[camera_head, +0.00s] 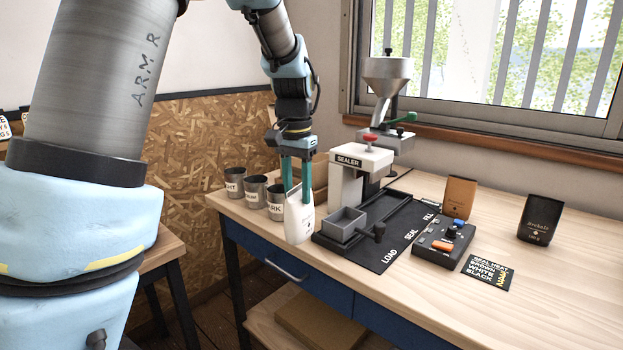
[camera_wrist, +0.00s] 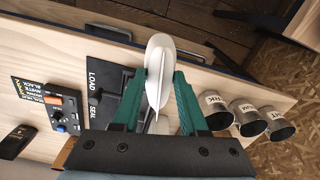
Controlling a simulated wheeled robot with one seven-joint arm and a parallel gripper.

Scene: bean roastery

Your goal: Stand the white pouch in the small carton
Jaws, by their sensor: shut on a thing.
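The white pouch (camera_head: 299,217) hangs upright from my gripper (camera_head: 297,184), near the front edge of the bench. My gripper is shut on its top, with a green finger on each side. In the wrist view the pouch (camera_wrist: 158,70) shows edge-on between the two fingers (camera_wrist: 160,92). A tan, carton-like thing (camera_head: 320,172) stands on the bench behind my gripper. It is mostly hidden by the fingers and the sealer, so I cannot tell its shape or whether it is the small carton. The pouch is apart from it.
The sealer (camera_head: 363,162) with its black base (camera_head: 400,232) stands just right of the pouch. Several labelled metal cups (camera_head: 255,189) stand left.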

